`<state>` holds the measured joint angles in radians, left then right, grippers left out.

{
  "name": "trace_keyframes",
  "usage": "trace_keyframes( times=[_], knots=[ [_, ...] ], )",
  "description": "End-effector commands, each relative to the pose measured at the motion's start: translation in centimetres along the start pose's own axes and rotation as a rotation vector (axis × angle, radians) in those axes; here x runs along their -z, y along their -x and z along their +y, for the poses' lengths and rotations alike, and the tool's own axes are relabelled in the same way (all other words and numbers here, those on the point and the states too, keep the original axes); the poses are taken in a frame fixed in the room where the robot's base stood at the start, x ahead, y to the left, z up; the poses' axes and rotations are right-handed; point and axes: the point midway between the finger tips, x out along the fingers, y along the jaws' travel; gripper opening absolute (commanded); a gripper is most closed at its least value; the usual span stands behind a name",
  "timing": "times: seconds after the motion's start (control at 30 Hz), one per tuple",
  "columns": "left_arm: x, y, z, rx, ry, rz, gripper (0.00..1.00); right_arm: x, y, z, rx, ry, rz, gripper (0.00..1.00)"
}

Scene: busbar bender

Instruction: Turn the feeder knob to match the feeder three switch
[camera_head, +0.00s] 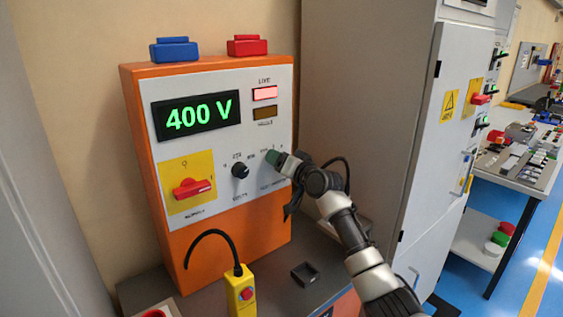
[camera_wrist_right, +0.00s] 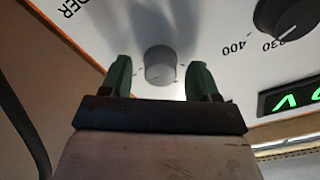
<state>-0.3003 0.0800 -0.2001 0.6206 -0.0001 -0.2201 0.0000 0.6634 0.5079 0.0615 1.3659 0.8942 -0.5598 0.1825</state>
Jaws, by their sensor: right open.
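The feeder knob (camera_wrist_right: 160,64) is a small grey round knob on the white panel, seen in the right wrist view beside lettering that ends in "DER". My right gripper (camera_wrist_right: 160,76) is open, with one green finger on each side of the knob and a gap on both sides. In the head view my right gripper (camera_head: 277,160) is at the right part of the panel (camera_head: 215,140) and hides the feeder knob. The knob's pointer direction is not clear. I cannot pick out the feeder three switch for certain. My left gripper is not in view.
A black selector knob (camera_head: 240,170) sits left of the gripper, below the green "400 V" display (camera_head: 197,115). A red switch (camera_head: 192,188) is on a yellow plate. A grey cabinet (camera_head: 385,120) stands close on the right, with red-handled switches (camera_head: 481,99) on its far side.

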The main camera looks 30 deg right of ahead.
Motion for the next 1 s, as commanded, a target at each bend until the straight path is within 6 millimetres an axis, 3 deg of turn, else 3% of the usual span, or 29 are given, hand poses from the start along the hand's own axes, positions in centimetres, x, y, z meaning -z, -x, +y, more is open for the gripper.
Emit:
trace_keyframes(
  times=[0.23,0.7,1.0],
  knots=[
    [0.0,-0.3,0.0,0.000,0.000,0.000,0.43,-0.2,1.6,0.2,-0.001,0.003,-0.001,0.61],
    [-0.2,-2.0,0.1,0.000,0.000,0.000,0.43,-0.2,9.7,0.2,-0.001,0.002,-0.001,0.61],
    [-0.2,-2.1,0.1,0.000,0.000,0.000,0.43,0.0,10.8,0.0,0.000,0.000,0.000,0.61]
  ],
)
